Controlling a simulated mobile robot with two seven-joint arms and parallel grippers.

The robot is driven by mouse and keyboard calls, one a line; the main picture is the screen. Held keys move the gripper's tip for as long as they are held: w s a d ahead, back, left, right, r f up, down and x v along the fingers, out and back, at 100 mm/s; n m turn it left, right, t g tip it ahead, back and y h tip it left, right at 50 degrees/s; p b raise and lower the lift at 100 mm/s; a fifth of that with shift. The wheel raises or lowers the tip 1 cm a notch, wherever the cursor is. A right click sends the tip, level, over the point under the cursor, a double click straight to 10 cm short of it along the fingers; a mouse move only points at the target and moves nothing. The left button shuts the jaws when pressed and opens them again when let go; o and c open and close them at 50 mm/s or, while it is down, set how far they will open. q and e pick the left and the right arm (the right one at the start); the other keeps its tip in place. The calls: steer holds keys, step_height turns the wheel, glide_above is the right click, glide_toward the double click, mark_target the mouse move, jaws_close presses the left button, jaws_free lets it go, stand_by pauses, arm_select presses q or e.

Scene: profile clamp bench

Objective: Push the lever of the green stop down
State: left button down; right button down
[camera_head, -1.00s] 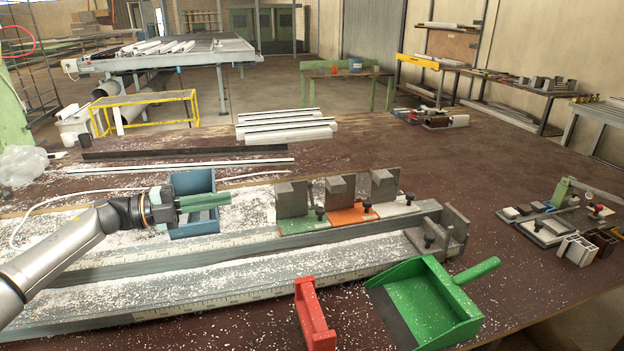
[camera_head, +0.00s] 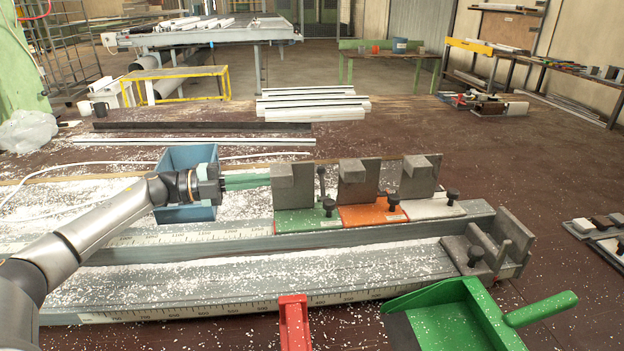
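The green stop (camera_head: 305,219) sits on the rear rail, with a grey block on its left and a black knob (camera_head: 329,206) at its front. A dark upright lever (camera_head: 321,180) stands beside the block's right side. My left gripper (camera_head: 268,181) comes in from the left, its green fingers level and looking closed together with nothing between them. Its tips are at the left edge of the green stop's block; I cannot tell whether they touch it. My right gripper is out of view.
The orange stop (camera_head: 372,215) and white stop (camera_head: 430,208) stand to the right on the rail. A blue bin (camera_head: 187,213) is behind my gripper. A red block (camera_head: 294,322) and green dustpan (camera_head: 450,325) lie in front. White chips cover the rails.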

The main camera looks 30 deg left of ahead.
mark_target(322, 183)
arm_select(q)
steer(key=p+x, duration=0.1)
steer(key=x, duration=0.9)
steer(key=shift+r, duration=0.1)
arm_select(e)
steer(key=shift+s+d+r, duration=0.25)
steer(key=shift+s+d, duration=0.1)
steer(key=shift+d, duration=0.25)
